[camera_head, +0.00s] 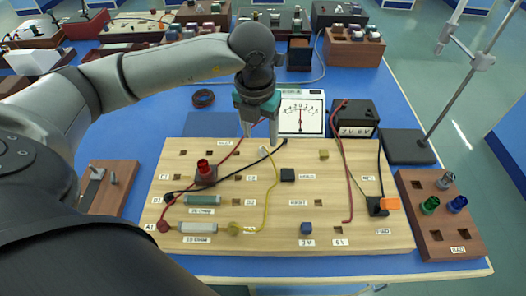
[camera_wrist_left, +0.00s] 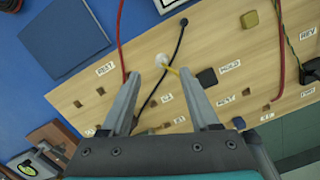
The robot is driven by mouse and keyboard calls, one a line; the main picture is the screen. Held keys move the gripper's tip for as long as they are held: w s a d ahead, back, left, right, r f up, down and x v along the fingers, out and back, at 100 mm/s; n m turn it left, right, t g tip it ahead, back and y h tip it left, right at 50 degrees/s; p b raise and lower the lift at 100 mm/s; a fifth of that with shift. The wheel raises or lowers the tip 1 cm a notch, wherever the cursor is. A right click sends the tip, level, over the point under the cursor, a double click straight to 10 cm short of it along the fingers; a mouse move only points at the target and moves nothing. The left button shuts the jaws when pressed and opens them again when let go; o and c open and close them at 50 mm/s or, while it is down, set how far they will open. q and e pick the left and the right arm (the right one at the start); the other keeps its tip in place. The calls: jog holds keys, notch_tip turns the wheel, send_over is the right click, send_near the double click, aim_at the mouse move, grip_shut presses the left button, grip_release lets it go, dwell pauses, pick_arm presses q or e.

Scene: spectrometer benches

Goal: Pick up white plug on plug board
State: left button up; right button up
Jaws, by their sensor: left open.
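The white plug (camera_head: 263,149) sits near the back middle of the wooden plug board (camera_head: 330,185), with a yellow wire running from it. It also shows in the left wrist view (camera_wrist_left: 161,60). My left gripper (camera_head: 260,134) is open and points down above the back edge of the board. In the left wrist view its two fingers (camera_wrist_left: 158,75) are apart, and the white plug appears between and just beyond the tips. I see no contact with the plug. A black wire (camera_wrist_left: 165,70) runs close beside the plug. My right gripper is not in view.
A white meter (camera_head: 301,116) and a black power box (camera_head: 355,117) stand behind the board. A stand with a tall rod (camera_head: 405,146) is at the right, and a wooden block with coloured plugs (camera_head: 418,222) is at the front right. Red, black and yellow wires cross the board.

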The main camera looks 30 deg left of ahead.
aim_at(263, 148)
pick_arm(q)
jog(key=f, duration=0.3)
jog(key=w+f+b, duration=0.1)
jog(key=f, duration=0.1)
jog(key=shift+f, duration=0.1)
jog(key=shift+c, duration=0.4)
grip_shut()
